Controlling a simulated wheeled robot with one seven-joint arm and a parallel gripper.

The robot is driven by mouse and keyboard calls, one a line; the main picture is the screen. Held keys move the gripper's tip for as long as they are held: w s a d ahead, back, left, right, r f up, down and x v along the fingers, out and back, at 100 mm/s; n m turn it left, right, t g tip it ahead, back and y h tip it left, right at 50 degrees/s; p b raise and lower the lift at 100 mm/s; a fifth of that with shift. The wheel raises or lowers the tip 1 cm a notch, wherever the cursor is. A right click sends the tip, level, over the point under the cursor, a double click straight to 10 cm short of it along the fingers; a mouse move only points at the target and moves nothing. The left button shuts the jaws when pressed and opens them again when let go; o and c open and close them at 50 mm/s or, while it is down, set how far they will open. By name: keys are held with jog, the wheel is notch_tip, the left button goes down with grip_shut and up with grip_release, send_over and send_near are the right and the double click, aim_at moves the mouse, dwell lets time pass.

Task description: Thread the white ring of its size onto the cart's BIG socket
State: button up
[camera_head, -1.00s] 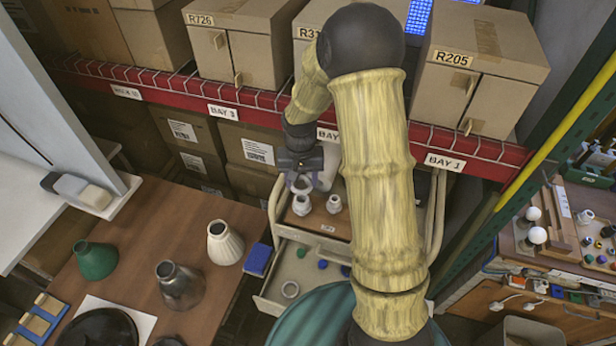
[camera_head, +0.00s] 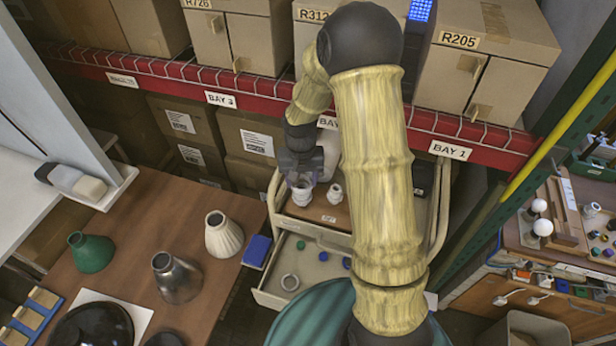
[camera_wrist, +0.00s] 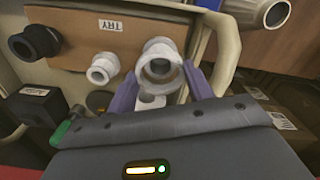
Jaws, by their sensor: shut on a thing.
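My gripper (camera_head: 302,178) is shut on a white ring (camera_wrist: 160,74), with a purple finger on either side of it in the wrist view. The ring is at the white BIG socket (camera_wrist: 158,48) on the cart's brown top. In the head view the ring (camera_head: 301,186) overlaps the upper end of the BIG socket (camera_head: 306,202). I cannot tell whether it is around the socket or just above it. A smaller white socket (camera_head: 335,193) stands to the right; it also shows in the wrist view (camera_wrist: 103,68). My arm hides part of the cart top.
A table (camera_head: 135,215) with lampshades stands left. A red shelf beam (camera_head: 285,115) runs behind the cart.

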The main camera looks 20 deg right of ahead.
aim_at(302, 188)
dwell(0.4)
jog(key=shift+f+b, duration=1)
jog(key=shift+f, duration=0.3)
jog(key=shift+f+b, duration=0.45)
jog(key=shift+f, duration=0.2)
dwell(0.7)
jog(key=shift+o, duration=0.9)
jog(key=c, duration=0.3)
jog(key=shift+s+f, duration=0.2)
jog(key=shift+f, duration=0.05)
